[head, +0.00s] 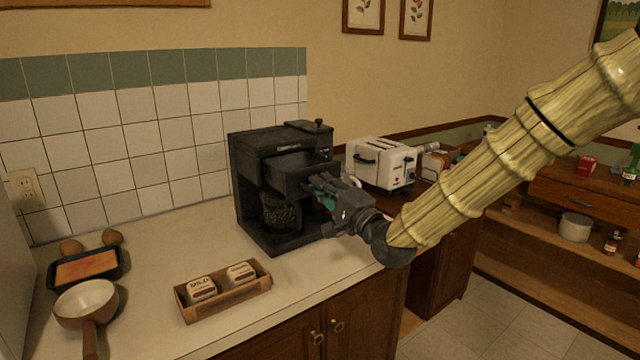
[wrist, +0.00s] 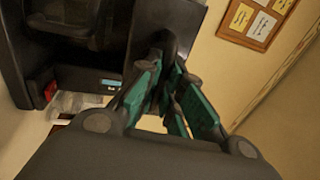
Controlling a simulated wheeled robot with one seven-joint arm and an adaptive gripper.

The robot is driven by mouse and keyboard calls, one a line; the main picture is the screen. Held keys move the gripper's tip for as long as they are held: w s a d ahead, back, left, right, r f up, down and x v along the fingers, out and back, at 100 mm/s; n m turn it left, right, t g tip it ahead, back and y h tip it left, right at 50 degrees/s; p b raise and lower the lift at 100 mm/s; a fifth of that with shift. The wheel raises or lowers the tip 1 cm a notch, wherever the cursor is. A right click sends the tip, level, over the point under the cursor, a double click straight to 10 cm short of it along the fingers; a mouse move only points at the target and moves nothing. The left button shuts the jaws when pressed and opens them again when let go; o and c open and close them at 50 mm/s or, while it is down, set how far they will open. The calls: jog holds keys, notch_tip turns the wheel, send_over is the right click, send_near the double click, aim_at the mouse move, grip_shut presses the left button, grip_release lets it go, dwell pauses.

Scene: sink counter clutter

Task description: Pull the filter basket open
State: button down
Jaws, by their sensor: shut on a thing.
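The black coffee maker (head: 257,148) stands on the counter against the tiled wall, upright. Its filter basket (head: 287,174) is the dark part at mid-height, above the glass carafe (head: 281,213). My gripper (head: 313,186) is at the front right of the basket. In the wrist view, the green-padded fingers (wrist: 170,85) are closed together on a dark protruding part of the machine, which looks like the basket's handle (wrist: 176,42). The fingers hide most of that handle.
A wooden tray (head: 228,297) with two small boxes lies on the counter in front. A white toaster (head: 381,164) stands right of the coffee maker. A saucepan (head: 86,304) and a dark baking dish (head: 60,272) are at the left. The counter between them is clear.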

jog(key=c, duration=1.8)
grip_release()
jog(key=v, duration=1.2)
jog(key=shift+w, duration=0.1)
